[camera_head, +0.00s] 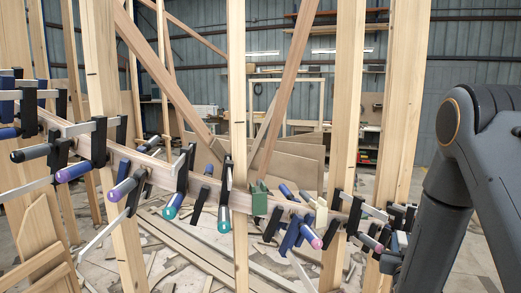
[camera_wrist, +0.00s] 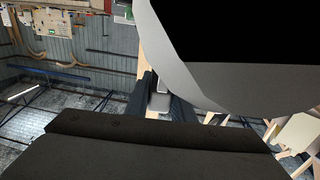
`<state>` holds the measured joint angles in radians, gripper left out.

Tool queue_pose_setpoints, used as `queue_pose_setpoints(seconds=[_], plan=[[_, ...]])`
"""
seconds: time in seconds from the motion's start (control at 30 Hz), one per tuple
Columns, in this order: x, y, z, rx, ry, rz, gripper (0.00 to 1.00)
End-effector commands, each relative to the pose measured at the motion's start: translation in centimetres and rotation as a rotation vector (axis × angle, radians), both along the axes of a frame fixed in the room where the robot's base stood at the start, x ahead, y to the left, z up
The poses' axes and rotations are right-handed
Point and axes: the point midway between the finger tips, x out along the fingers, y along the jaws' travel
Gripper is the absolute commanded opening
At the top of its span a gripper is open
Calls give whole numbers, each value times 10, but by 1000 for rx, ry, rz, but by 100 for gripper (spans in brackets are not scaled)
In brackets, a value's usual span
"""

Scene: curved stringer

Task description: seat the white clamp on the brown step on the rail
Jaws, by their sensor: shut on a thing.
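In the wrist view my gripper (camera_wrist: 160,108) is shut on a pale grey-white piece (camera_wrist: 158,101), which looks like part of the white clamp; only a small bit shows between the dark fingers. In the head view the wooden rail (camera_head: 152,168) slopes from upper left to lower right across the uprights, with several clamps on it. I cannot single out the brown step. My arm (camera_head: 445,195) stands at the right in the head view, and I cannot make out my gripper there among the dark clamps near the rail's right end.
A green block (camera_head: 259,198) sits on the rail near the middle upright (camera_head: 237,100). Clamps with purple and teal handles stick out toward me. Another upright (camera_head: 345,110) stands to the right. A large grey and black shape (camera_wrist: 240,80) fills the wrist view's upper right.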

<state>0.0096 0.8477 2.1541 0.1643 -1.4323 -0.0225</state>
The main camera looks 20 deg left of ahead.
Motion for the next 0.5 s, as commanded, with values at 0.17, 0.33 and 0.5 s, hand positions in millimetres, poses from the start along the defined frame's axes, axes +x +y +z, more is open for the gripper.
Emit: queue_pose_setpoints(seconds=[0.17,0.33,0.5], plan=[[17,-12,82,0,-11,-49,0],[23,-20,133,1,-8,-79,0],[26,-16,174,0,-7,-85,0]])
